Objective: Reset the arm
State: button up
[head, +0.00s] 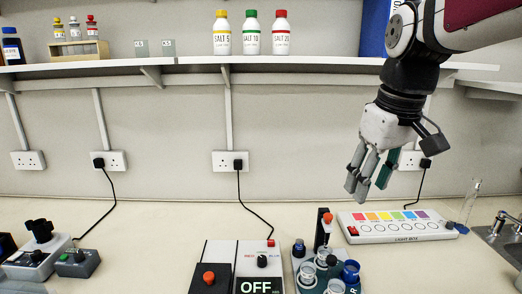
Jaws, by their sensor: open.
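My gripper (370,181) hangs at the right of the head view, fingers pointing down and slightly left. It is open with nothing between its fingers. It is in the air above the bench, in front of the back wall and below the shelf. My arm comes down to it from the upper right corner.
Below the gripper stand a light box (395,237) with coloured squares and a rack (325,272) of vials. Left of them is a device (258,275) reading OFF. A shelf (300,66) holds salt bottles (250,36). A sink (503,240) is far right.

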jog(key=s+f+m+t, duration=0.1)
jog(key=s+f+m, duration=0.1)
jog(key=s, duration=0.6)
jog(key=s+f+m+t, duration=0.1)
jog(key=s+f+m, duration=0.1)
jog(key=s+f, duration=0.3)
jog(key=s, duration=0.4)
